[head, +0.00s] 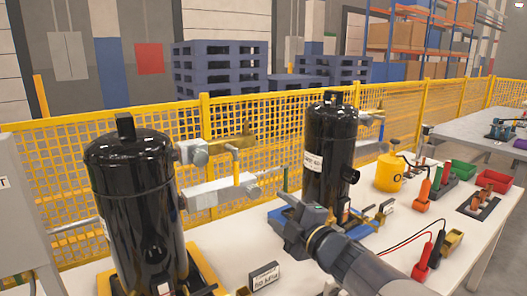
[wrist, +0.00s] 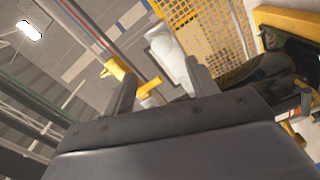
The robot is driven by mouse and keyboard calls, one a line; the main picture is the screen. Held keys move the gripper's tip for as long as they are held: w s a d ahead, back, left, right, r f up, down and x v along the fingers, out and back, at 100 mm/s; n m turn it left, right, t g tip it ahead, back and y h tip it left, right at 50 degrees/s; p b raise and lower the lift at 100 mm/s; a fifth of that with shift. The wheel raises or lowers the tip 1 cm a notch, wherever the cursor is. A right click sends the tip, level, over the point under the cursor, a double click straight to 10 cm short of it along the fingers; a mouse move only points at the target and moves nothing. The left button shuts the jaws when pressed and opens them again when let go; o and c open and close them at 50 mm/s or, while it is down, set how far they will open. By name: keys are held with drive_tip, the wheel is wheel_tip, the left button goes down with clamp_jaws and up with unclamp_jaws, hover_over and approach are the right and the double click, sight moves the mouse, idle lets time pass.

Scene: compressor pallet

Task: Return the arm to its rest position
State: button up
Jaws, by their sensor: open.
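My arm (head: 355,262) reaches in from the lower right of the head view, over the white table. My gripper (head: 287,208) is at its end, in front of the rear black compressor (head: 328,150) and partly covering its lower part. In the wrist view my gripper (wrist: 162,78) shows two dark fingers standing apart, with nothing held between them. The view beyond the fingers is tilted. The exact gap between gripper and compressor cannot be told.
A large black compressor (head: 140,205) stands at the left. Valves and grey boxes (head: 222,190) sit between the compressors. A yellow bottle (head: 390,172), orange and red tools and bins (head: 498,172) lie to the right. A yellow mesh fence (head: 250,125) runs behind.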

sight(256, 193)
drive_tip(key=x, duration=0.9)
drive_tip(key=shift+f, duration=0.25)
drive_tip(key=shift+w+a+f+n+b, duration=0.2)
drive_tip(key=shift+w+n+b, duration=0.15)
drive_tip(key=shift+b, duration=0.35)
drive_tip(key=shift+s+d+r+n+b, duration=0.1)
drive_tip(key=shift+s+n+b, duration=0.1)
drive_tip(key=shift+n+b, duration=0.75)
drive_tip(key=n+b, duration=0.2)
drive_tip(key=n, duration=0.2)
drive_tip(key=n+b, duration=0.3)
drive_tip(key=n, duration=0.2)
drive_tip(key=n+b, duration=0.4)
drive_tip(key=n, duration=0.2)
drive_tip(key=shift+n, duration=0.3)
drive_tip(key=n+b, duration=0.1)
drive_tip(key=n, duration=0.3)
drive_tip(key=shift+r+b, duration=0.2)
drive_tip(key=shift+b, duration=0.2)
drive_tip(key=shift+s, duration=0.1)
